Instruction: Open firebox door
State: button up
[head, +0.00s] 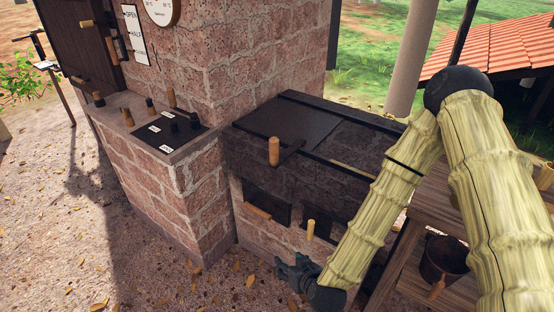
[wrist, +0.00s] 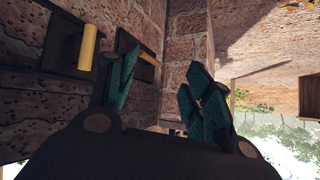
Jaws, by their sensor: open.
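Two small dark doors sit in the front of the brick stove; which one is the firebox door I cannot tell. The left door (head: 271,203) has a lying wooden handle (head: 258,212). The right door (head: 321,223) has an upright pale handle (head: 310,231). Both look closed. In the wrist view the pale handle (wrist: 88,47) on its dark door (wrist: 62,42) is at upper left, and the other handle (wrist: 150,58) is near the middle. My gripper (head: 291,268) is open and empty, low in front of the stove, below and apart from the handles. Its fingers show in the wrist view (wrist: 160,75).
A dark stovetop (head: 285,122) with a wooden-handled lid is above the doors. A brick control ledge (head: 155,125) stands at left. A wooden shelf (head: 415,290) with a dark pot (head: 440,258) stands at right. Leaf-strewn ground (head: 160,280) in front is open.

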jog(key=w+a+r+t+b, duration=0.1)
jog(key=w+a+r+t, duration=0.3)
jog(key=w+r, duration=0.65)
jog(key=t+h+b, duration=0.1)
jog(key=t, duration=0.3)
send_near(275, 156)
jog(key=w, duration=0.2)
jog(key=shift+m, duration=0.4)
jog(key=w, duration=0.3)
jog(key=w+a, duration=0.1)
jog(key=w, duration=0.2)
jog(key=w+a, duration=0.1)
jog(key=w, duration=0.2)
jog(key=shift+w+f+p, duration=0.1)
jog(key=shift+w+p, duration=0.15)
jog(key=shift+p, duration=0.1)
grip_shut()
